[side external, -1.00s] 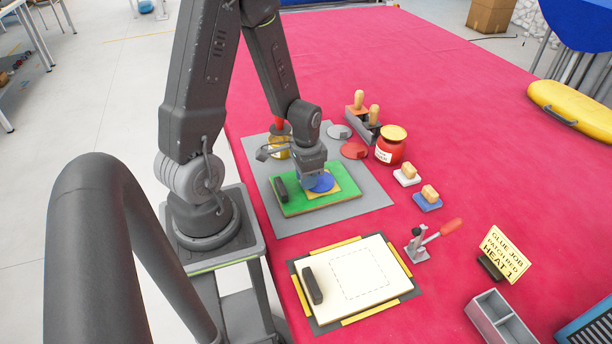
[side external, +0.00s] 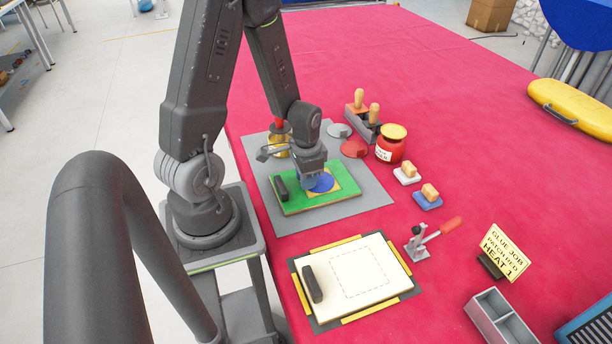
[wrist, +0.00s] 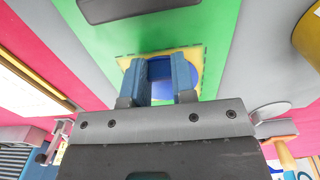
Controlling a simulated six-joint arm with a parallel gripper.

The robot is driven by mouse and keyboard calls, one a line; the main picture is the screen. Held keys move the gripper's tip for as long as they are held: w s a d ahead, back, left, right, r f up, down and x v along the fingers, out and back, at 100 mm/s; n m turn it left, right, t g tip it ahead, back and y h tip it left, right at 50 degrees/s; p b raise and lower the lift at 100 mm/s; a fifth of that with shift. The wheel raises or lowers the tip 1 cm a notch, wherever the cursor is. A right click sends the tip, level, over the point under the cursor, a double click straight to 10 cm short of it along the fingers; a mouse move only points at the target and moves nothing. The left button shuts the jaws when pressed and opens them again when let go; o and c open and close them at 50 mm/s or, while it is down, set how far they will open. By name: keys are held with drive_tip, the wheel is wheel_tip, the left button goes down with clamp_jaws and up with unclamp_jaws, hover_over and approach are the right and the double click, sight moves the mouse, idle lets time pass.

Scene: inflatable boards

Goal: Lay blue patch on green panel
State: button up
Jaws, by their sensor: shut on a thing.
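The green panel (side external: 342,197) lies on a grey mat, with a dark bar (side external: 281,188) at its left end. A yellow square (side external: 350,187) is on the panel. The round blue patch (side external: 325,183) is over that square, at or very close to its surface; I cannot tell whether it touches. My gripper (side external: 309,181) is right above it, pointing down. In the wrist view, the blue fingers of my gripper (wrist: 161,80) are shut on the blue patch (wrist: 199,67), whose middle they partly hide. The yellow square (wrist: 127,64) shows around it.
A red patch (side external: 354,149) and a grey patch (side external: 339,131) lie behind. A red pot (side external: 391,149) and two wood-handled blocks stand to the right. In front are a white board (side external: 378,284) and a red-handled clamp (side external: 418,246). A sign (side external: 505,253) reads "GLUE JOB PATCH RED HEAT 1".

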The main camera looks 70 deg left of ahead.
idle(0.3)
drive_tip(key=o, duration=1.4)
drive_tip(key=shift+o, duration=0.2)
drive_tip(key=shift+r, duration=2.95)
drive_tip(key=s+d+r+t, duration=0.2)
drive_tip(key=d+r, duration=0.5)
drive_tip(key=r, duration=0.3)
drive_tip(key=s+d+r+t, duration=0.2)
drive_tip(key=d+r+t, duration=0.1)
drive_tip(key=d+r, duration=0.5)
wheel_tip(320, 180, up, 2)
drive_tip(key=shift+t, duration=0.3)
